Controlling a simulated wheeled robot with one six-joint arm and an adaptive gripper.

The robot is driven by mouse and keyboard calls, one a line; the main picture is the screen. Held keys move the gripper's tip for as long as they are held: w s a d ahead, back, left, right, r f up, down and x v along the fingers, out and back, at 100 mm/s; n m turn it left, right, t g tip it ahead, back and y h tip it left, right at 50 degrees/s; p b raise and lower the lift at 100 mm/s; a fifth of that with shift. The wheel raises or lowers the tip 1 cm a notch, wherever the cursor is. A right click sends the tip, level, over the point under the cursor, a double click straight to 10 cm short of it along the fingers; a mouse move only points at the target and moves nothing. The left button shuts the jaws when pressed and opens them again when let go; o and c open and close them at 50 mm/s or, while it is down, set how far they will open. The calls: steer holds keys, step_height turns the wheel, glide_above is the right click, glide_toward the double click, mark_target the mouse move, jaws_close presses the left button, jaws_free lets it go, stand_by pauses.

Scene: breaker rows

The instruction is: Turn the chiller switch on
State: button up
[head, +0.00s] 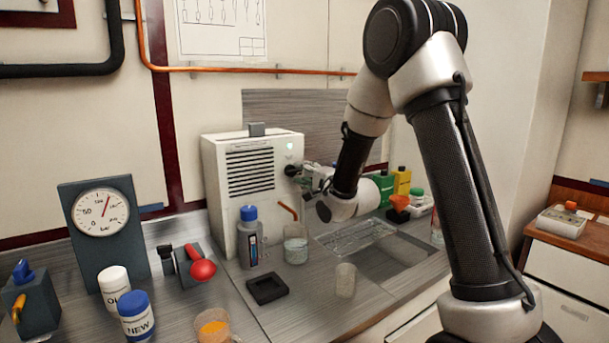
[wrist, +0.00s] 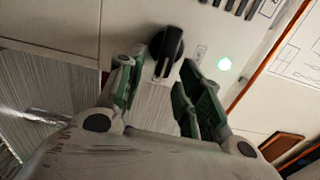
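The chiller is a white box (head: 222,190) with a dark vent grille, standing at the back of the counter in the head view. A black rotary switch (head: 292,170) is on its front, below a lit pale-green lamp (head: 290,146). In the wrist view the switch (wrist: 169,50) is a black knob with a raised grip, and the lamp (wrist: 224,64) glows to its right. My gripper (head: 308,173) is close in front of the switch. In the wrist view its green-padded fingers (wrist: 160,82) are apart, on either side of the knob, with visible gaps. Whether the tips reach past the knob is unclear.
A blue-capped bottle (head: 249,240) and a glass beaker (head: 296,248) stand below the switch. A gauge (head: 103,212) is at the left. Green and yellow containers (head: 402,181) stand behind my arm. An orange pipe (head: 230,69) runs along the wall.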

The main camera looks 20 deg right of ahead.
steer(key=v, duration=0.7)
steer(key=shift+s, duration=0.15)
steer(key=s+d+r+n+g+h, duration=0.2)
steer(key=s+d+n+g+h, duration=0.4)
steer(key=s, duration=0.4)
steer(key=s+d+n+g, duration=0.2)
steer(key=s+n+g, duration=0.1)
steer(key=s, duration=1)
steer(key=s+d+n+g, duration=0.2)
steer(key=s+n, duration=0.3)
steer(key=s, duration=0.8)
steer(key=shift+s+f+n+g, duration=0.3)
steer(key=shift+s+f+g, duration=0.1)
steer(key=shift+g, duration=0.5)
steer(key=shift+d, duration=0.1)
